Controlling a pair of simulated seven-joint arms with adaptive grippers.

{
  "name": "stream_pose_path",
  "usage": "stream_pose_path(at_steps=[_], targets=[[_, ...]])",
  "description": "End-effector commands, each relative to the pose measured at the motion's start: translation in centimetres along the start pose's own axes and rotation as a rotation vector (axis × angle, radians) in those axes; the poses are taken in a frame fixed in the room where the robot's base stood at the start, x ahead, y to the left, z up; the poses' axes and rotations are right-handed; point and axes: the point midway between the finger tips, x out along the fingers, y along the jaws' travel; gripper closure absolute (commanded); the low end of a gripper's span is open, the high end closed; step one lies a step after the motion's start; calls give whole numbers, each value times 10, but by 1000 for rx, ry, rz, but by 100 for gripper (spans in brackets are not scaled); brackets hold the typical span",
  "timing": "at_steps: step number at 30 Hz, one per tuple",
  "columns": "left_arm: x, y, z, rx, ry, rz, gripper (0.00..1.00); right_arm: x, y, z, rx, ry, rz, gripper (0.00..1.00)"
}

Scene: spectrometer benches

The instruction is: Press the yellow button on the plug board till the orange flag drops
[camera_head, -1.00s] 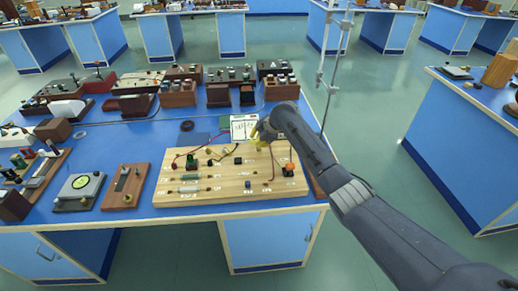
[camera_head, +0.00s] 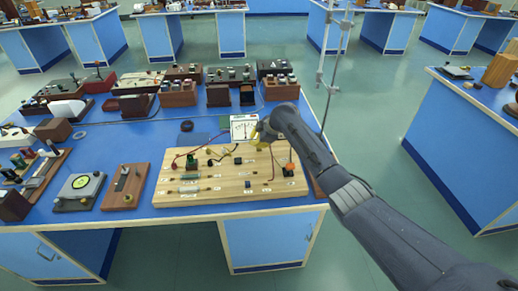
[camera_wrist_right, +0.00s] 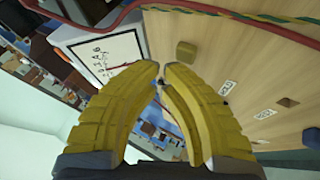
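The plug board (camera_head: 215,195) is a pale wooden board at the front of the blue bench. My right gripper (camera_head: 257,133) is over its far right edge in the head view. In the right wrist view its yellow fingers (camera_wrist_right: 160,68) are drawn together at the tips, with nothing seen held. A small yellow block, seemingly the button (camera_wrist_right: 186,51), stands on the board just right of the tips, apart from them in the picture. My left gripper is not in view.
A white-faced meter (camera_head: 243,127) stands behind the board, beside my gripper. Red and green-yellow wires (camera_wrist_right: 240,12) cross close to the fingers in the right wrist view. Wooden instruments (camera_head: 178,92) fill the back of the bench.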

Motion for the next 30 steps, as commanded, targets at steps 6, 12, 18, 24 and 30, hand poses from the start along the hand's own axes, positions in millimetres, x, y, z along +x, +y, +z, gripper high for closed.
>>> stream_pose_path(at_steps=[6, 12, 18, 24, 30], targets=[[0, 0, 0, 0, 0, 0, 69, 3, -2, 2, -1, -1, -1, 100], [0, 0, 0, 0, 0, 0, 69, 3, -2, 2, -1, -1, 0, 100], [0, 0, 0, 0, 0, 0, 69, 4, -2, 2, -1, -1, 0, 100], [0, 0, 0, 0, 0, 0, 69, 5, -3, 3, -1, -1, -1, 100], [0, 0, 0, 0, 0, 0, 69, 6, -4, 4, -1, -1, -1, 100]])
